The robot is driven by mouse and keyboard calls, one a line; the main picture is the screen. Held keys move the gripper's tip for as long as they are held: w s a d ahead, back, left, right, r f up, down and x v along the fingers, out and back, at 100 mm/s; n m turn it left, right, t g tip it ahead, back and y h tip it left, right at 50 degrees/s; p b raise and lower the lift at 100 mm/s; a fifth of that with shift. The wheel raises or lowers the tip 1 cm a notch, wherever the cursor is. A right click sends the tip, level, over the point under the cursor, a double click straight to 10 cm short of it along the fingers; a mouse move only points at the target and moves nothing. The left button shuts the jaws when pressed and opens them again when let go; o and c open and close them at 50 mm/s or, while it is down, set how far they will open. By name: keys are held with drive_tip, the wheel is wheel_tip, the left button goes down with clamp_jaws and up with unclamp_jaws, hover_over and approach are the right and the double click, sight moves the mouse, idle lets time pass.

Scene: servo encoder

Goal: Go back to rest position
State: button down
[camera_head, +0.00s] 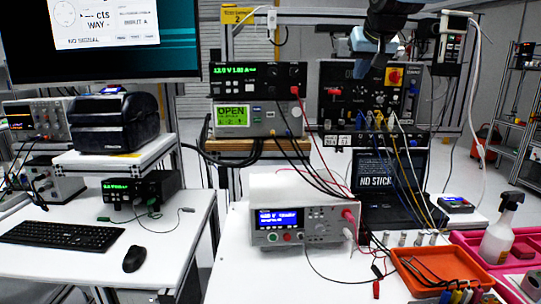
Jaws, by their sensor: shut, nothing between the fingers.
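My gripper (371,65) hangs at the top of the view, right of centre, at the end of my dark arm. It points downward in front of the black panel (341,110) with the red and yellow emergency switch (394,76). The fingers are close together with nothing visible between them. The upper part of the arm is cut off by the top edge of the picture.
Stacked power supplies (258,80) stand behind. At left are a monitor (100,40), keyboard (62,236) and mouse (134,258).

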drive_tip(key=s+f+g, duration=0.4)
drive_tip(key=s+f, duration=2)
drive_tip(key=s, duration=0.2)
drive_tip(key=shift+s+d, duration=0.2)
drive_tip(key=shift+s, duration=0.2)
